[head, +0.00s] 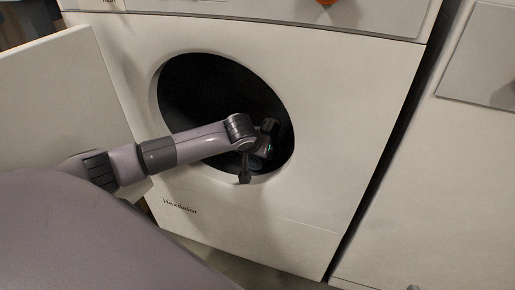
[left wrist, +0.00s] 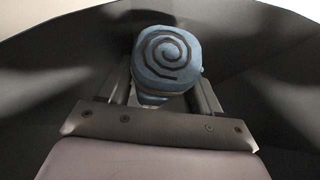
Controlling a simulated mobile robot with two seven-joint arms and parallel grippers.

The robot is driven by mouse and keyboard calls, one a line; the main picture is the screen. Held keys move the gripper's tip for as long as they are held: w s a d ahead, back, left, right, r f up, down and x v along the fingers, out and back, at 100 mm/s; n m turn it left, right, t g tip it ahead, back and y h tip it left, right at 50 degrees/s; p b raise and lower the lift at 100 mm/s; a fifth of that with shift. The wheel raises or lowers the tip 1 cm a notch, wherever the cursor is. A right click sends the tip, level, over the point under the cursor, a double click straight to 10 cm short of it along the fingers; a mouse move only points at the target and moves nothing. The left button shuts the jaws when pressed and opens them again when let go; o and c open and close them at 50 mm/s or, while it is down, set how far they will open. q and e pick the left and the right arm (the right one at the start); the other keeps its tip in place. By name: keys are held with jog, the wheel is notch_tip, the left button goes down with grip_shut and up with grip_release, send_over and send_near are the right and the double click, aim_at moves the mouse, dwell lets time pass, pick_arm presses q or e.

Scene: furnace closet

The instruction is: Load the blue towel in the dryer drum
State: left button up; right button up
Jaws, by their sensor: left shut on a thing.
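The blue towel (left wrist: 168,58) is rolled up, with its dark spiral end facing the camera in the left wrist view. My left gripper (left wrist: 165,95) is shut on it, one finger on each side. In the head view my left arm reaches into the round opening of the dryer drum (head: 205,85), and my left gripper (head: 262,150) is at the lower right of the opening. The towel cannot be made out in the head view. The dark drum wall (left wrist: 60,75) surrounds the towel in the left wrist view. My right gripper is not in view.
The white dryer front (head: 340,110) surrounds the opening. Its door (head: 65,95) stands open at the left. A dark narrow gap separates the dryer from another white appliance (head: 455,190) at the right.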

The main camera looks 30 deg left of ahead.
pick_arm(q)
jog(key=shift+f, duration=0.65)
jog(key=o, duration=1.3)
jog(key=shift+c, duration=0.2)
jog(key=shift+s, duration=0.1)
jog(key=shift+p+v, duration=2.3)
jog(key=shift+v, duration=0.15)
